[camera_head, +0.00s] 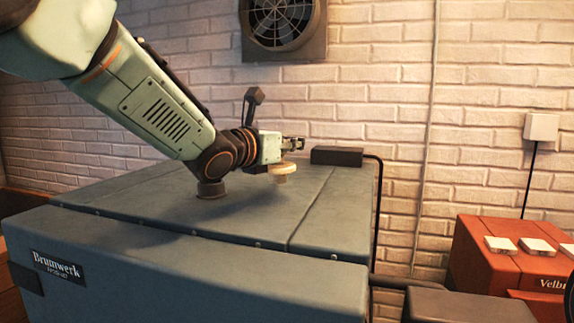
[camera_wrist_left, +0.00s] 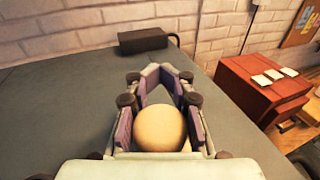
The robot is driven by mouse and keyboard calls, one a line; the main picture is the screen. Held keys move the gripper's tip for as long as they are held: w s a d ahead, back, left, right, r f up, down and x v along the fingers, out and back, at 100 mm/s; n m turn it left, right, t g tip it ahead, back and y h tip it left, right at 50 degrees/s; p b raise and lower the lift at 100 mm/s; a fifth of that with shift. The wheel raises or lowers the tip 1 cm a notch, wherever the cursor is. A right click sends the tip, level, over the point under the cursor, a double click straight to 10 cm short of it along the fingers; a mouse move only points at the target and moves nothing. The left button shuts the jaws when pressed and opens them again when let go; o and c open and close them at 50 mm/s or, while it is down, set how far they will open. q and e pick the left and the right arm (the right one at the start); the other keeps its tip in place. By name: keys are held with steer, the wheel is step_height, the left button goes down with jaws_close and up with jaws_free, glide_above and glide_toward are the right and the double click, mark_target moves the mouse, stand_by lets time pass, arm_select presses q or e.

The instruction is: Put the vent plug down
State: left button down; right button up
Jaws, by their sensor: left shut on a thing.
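The vent plug (camera_head: 284,169) is cream, with a round flat top and a narrower stem below. My left gripper (camera_head: 296,145) is shut on it over the far part of the blue-grey machine's top (camera_head: 150,207). The plug is upright and very low over the surface; I cannot tell whether its stem touches. In the left wrist view, the plug's round cream top (camera_wrist_left: 160,127) sits between the purple-padded fingers of the left gripper (camera_wrist_left: 162,82). Its stem is hidden there. My right gripper is not in view.
A dark box (camera_head: 337,156) with a black pipe stands at the top's far right edge. A brick wall (camera_head: 380,85) with a fan (camera_head: 284,22) rises behind. A red cabinet (camera_head: 485,258) with white pads is at right. The top's near part is clear.

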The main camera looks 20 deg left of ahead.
arm_select(q)
steer(key=f, duration=0.4)
steer(key=shift+w+d+f, duration=0.1)
steer(key=shift+w+d, duration=0.3)
steer(key=shift+s+d+f, duration=0.1)
steer(key=shift+s+d, duration=0.05)
steer(key=shift+s+a, duration=0.15)
steer(key=shift+a, duration=0.1)
steer(key=shift+a+f, duration=0.15)
steer(key=shift+a, duration=0.15)
steer(key=c, duration=1.7)
jaws_free()
steer(key=shift+w+f, duration=0.1)
steer(key=shift+w, duration=0.15)
steer(key=o, duration=0.4)
steer(key=shift+d, duration=0.5)
steer(key=shift+o, duration=0.8)
steer(key=shift+s+a, duration=0.2)
steer(key=shift+w+a, duration=0.1)
steer(key=shift+a, duration=0.1)
